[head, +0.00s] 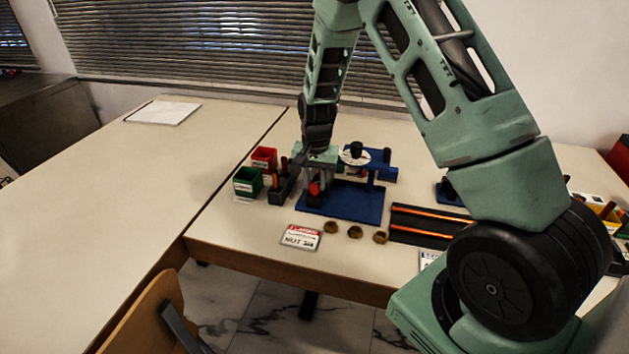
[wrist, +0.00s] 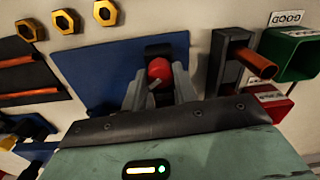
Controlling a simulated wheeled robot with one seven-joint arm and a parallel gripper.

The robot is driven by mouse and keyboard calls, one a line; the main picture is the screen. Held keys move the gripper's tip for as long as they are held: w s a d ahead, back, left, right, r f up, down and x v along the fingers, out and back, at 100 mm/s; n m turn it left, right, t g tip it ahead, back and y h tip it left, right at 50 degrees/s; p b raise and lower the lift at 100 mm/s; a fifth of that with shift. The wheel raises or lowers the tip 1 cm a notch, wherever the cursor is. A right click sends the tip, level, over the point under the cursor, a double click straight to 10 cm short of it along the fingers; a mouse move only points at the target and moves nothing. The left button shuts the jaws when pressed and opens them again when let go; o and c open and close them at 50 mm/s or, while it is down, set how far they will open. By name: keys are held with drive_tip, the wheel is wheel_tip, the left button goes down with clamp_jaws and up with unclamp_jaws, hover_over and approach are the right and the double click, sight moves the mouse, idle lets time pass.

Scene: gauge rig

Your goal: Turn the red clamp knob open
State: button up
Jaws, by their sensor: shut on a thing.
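The red clamp knob (head: 314,188) is on the left part of the blue rig base (head: 357,207) in the head view. In the wrist view the round red knob (wrist: 159,68) sits between the fingers of my gripper (wrist: 160,76), in front of a dark block. My gripper also shows in the head view (head: 317,179), reaching down over the rig from behind. Its fingers are shut on the knob. The exact contact is partly hidden, and I cannot tell the knob's turn angle.
A red bin (head: 264,157), a green bin (head: 247,181) and a dark holder (head: 282,190) stand left of the rig. A white dial (head: 354,157) is at its back.

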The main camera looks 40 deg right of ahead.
drive_tip(key=n, duration=0.5)
drive_tip(key=shift+n, duration=0.3)
drive_tip(key=n+p, duration=0.1)
drive_tip(key=n, duration=0.4)
drive_tip(key=shift+w+d+n, duration=0.1)
drive_tip(key=shift+n, duration=0.2)
drive_tip(key=o, duration=1)
drive_tip(key=shift+c, duration=0.2)
